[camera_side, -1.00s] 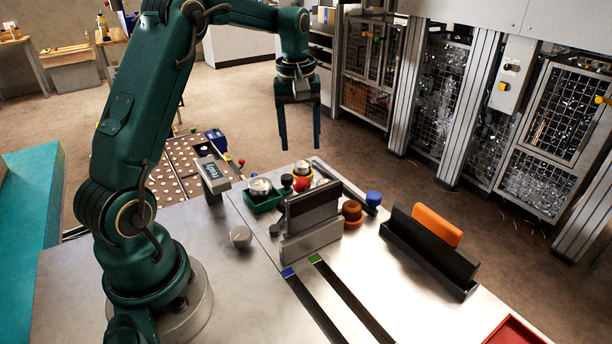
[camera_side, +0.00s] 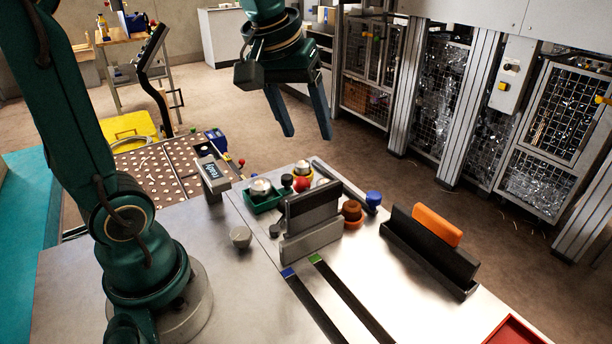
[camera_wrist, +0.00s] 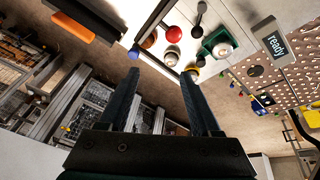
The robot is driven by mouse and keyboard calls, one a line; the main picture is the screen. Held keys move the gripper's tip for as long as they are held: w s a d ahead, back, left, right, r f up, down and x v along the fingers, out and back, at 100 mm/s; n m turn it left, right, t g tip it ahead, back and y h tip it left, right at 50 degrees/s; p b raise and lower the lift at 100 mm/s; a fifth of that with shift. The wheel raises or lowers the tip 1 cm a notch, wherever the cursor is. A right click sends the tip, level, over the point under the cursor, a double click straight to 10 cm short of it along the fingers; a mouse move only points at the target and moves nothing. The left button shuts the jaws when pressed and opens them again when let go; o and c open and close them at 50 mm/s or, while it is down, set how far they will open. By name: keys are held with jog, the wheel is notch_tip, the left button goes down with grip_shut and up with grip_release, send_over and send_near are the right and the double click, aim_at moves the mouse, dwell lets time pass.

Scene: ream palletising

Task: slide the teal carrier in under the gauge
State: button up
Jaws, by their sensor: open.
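The teal carrier (camera_side: 262,206) is a small green-teal tray on the metal table, left of the dark upright panels, with a silver round piece on it. It also shows in the wrist view (camera_wrist: 210,45), upper right of my fingers. A grey stand with a display reading "ready" (camera_side: 212,175) stands to its left, apart from it, and the display shows in the wrist view (camera_wrist: 272,42). I cannot tell for sure that this is the gauge. My gripper (camera_side: 307,136) is open and empty, in the air above and behind the carriers, touching nothing.
A yellow carrier (camera_side: 303,177), a red ball (camera_side: 301,185) and an orange carrier holding a brown ring (camera_side: 352,212) crowd beside the panels (camera_side: 313,204). A black rack (camera_side: 430,250) with an orange plate stands right. The front table has two dark strips (camera_side: 355,300).

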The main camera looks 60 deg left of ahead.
jog(key=s+d+m+t, duration=0.1)
jog(key=s+d+m, duration=0.35)
jog(key=s, duration=0.25)
jog(key=n+g, duration=0.5)
jog(key=n, duration=0.9)
send_over(265, 181)
notch_tip(265, 181, down, 6)
jog(key=shift+m+h, duration=0.25)
jog(key=shift+h, duration=0.25)
notch_tip(265, 181, down, 12)
jog(key=shift+r, duration=0.1)
notch_tip(265, 181, up, 15)
jog(key=w+d+m, duration=0.2)
jog(key=d+m, duration=0.5)
jog(key=d, duration=0.5)
jog(key=w+d+m, duration=0.2)
jog(key=d+m, duration=0.6)
jog(key=d, duration=0.5)
jog(key=shift+r, duration=0.2)
